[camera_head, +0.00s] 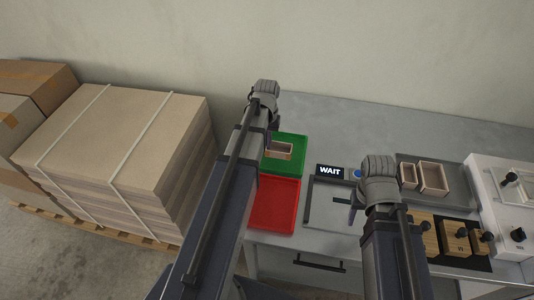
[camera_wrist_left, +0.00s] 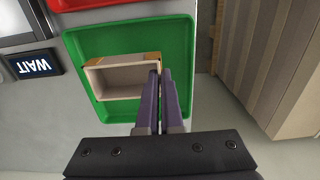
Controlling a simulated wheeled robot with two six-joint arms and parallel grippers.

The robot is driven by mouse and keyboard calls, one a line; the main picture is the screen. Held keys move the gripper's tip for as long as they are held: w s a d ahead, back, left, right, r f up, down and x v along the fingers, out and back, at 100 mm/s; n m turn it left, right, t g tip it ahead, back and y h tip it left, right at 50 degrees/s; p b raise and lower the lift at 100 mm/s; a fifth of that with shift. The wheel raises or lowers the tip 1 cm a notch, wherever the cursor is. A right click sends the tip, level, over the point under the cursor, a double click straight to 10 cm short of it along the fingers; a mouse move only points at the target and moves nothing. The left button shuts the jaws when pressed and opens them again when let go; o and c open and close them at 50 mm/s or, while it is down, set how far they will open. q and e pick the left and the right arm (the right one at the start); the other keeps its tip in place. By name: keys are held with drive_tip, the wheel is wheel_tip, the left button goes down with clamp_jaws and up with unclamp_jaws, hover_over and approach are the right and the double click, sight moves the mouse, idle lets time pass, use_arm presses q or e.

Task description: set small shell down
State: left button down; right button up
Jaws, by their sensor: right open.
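The small shell (camera_wrist_left: 122,79) is an open, pale wooden box with brown corners. It is over or in the green tray (camera_wrist_left: 182,45); I cannot tell whether its base touches the tray floor. My left gripper (camera_wrist_left: 160,78) has its fingers close together, one on each side of the shell's wall, and is shut on it. In the head view the shell (camera_head: 278,150) shows beside my left arm, in the green tray (camera_head: 292,167); the arm hides the left fingertips. My right gripper (camera_head: 345,205) is open and apart from the shell, above the grey framed area.
A red tray (camera_head: 273,206) adjoins the green one. A WAIT display (camera_head: 329,172) stands to their right. Two open boxes (camera_head: 433,178) sit on a grey tray at the right, behind wooden blocks (camera_head: 455,238). A strapped board stack (camera_head: 115,160) stands left of the table. The table's back is clear.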

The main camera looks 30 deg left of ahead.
use_arm(q)
drive_tip(key=shift+f+b, duration=1.8)
drive_tip(key=shift+b, duration=0.05)
use_arm(e)
drive_tip(key=shift+f, duration=1.8)
use_arm(q)
drive_tip(key=shift+f, duration=0.1)
use_arm(e)
drive_tip(key=shift+f, duration=0.1)
use_arm(q)
drive_tip(key=shift+f, duration=0.15)
use_arm(e)
drive_tip(key=shift+f, duration=0.15)
use_arm(q)
drive_tip(key=c, duration=1.1)
unclamp_jaws()
wheel_tip(320, 180, up, 13)
drive_tip(key=p, duration=1.2)
drive_tip(key=shift+f, duration=0.15)
use_arm(e)
wheel_tip(320, 180, up, 12)
drive_tip(key=shift+r, duration=0.25)
use_arm(q)
drive_tip(key=shift+f, duration=0.1)
